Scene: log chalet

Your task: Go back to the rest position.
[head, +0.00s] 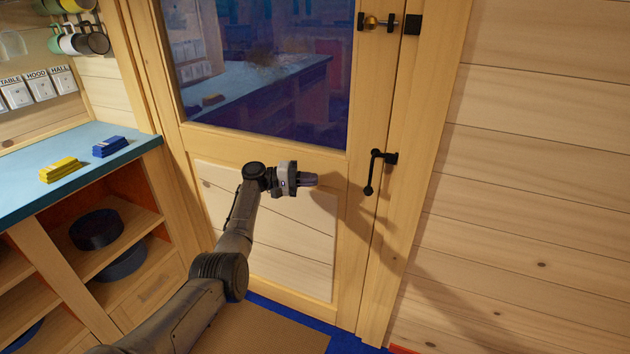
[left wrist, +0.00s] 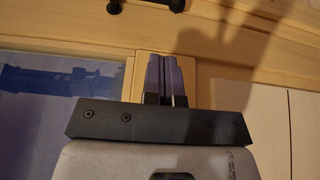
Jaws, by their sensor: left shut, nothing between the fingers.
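My left gripper (head: 308,179) is in front of the wooden door's lower panel (head: 275,235) in the head view, to the left of the black door handle (head: 372,172). Its fingers point right, towards the handle, and are apart from it. In the left wrist view the two fingers (left wrist: 163,78) lie together, shut and empty, with the door frame behind them. A black fitting (left wrist: 145,4) shows at the top edge of that view. My left arm reaches up from the bottom of the head view. My right gripper is not in view.
A blue counter (head: 25,185) on open wooden shelves stands at the left, with yellow packs (head: 60,169) and blue packs (head: 109,147) on it. A black latch (head: 377,23) is high on the door. The log wall (head: 540,180) fills the right. A brown mat (head: 265,330) lies below.

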